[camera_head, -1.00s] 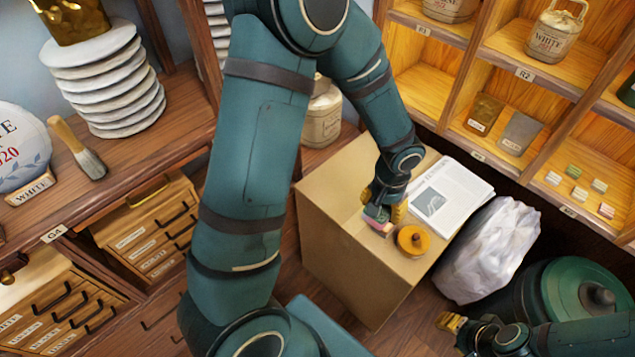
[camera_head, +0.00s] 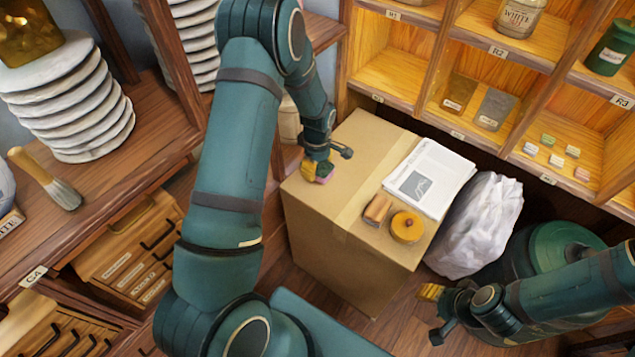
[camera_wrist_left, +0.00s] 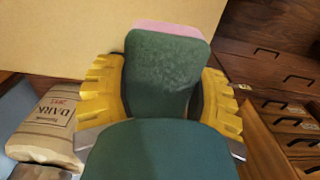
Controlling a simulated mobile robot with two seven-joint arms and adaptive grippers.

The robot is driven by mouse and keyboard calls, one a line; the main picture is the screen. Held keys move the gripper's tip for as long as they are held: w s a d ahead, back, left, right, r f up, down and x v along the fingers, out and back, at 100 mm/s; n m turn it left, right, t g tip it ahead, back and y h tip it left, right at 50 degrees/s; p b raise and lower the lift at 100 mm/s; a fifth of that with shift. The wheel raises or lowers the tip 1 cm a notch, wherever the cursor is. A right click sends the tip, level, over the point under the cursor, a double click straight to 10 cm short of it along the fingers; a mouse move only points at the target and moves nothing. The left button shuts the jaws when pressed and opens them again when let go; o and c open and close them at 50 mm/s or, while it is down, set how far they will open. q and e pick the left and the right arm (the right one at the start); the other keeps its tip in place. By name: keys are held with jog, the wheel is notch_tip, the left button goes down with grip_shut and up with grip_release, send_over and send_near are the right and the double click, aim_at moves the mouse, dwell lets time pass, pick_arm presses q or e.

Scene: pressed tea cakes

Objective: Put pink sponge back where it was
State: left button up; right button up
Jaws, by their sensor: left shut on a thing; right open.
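My left gripper (camera_head: 316,171) is shut on the pink sponge (camera_head: 325,179), over the left side of the cardboard box (camera_head: 330,240). In the left wrist view, the sponge (camera_wrist_left: 168,75) sits between the yellow fingers; its dark green face is toward the camera and a pink edge shows beyond. Most of its pink part is hidden. I cannot tell whether it touches the box. My right gripper (camera_head: 431,293) is open and empty, low at the right, in front of the box.
On the box lie a brown block (camera_head: 377,209), a round orange tin (camera_head: 406,227) and a printed paper (camera_head: 430,178). A white bag (camera_head: 480,225) stands right of it. Small coloured blocks (camera_head: 556,160) lie in a shelf compartment. Shelves with stacked discs (camera_head: 70,100) are at left.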

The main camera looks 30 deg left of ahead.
aim_at(317, 185)
pick_arm(q)
jog(key=shift+f+b, duration=0.6)
jog(key=shift+f, duration=2.65)
jog(key=shift+f, duration=0.15)
jog(key=o, duration=1.1)
jog(key=shift+o, duration=0.2)
